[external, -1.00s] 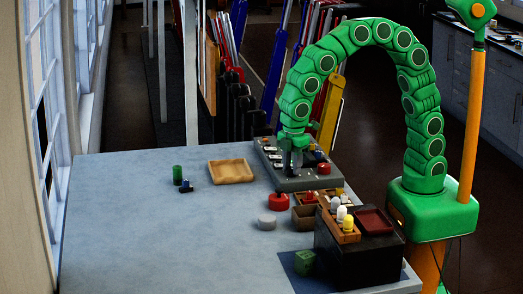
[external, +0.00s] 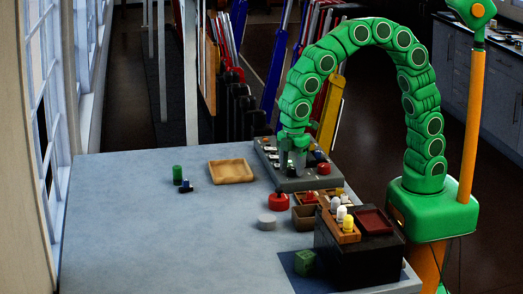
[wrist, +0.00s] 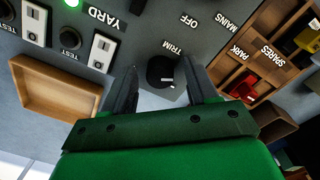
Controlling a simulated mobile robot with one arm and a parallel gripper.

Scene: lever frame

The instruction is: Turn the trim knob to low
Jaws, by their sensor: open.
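The trim knob (wrist: 160,72) is a round black knob on the grey panel (wrist: 214,40), beside the label TRIM, which reads upside down in the wrist view. A small pale mark shows on the knob, toward its lower right in that view. My gripper (wrist: 162,68) is open, with one dark finger on each side of the knob. I cannot tell whether either finger touches it. In the external view my gripper (external: 292,165) points down over the middle of the panel (external: 318,182) and hides the knob.
The panel also carries switches (wrist: 103,50), TEST buttons (wrist: 70,38) and a lit green lamp (wrist: 71,3). A wooden tray (external: 231,171) lies left of the panel. A divided wooden box (wrist: 262,55) labelled SPARES and PARK is close by. The table's left side (external: 130,220) is mostly clear.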

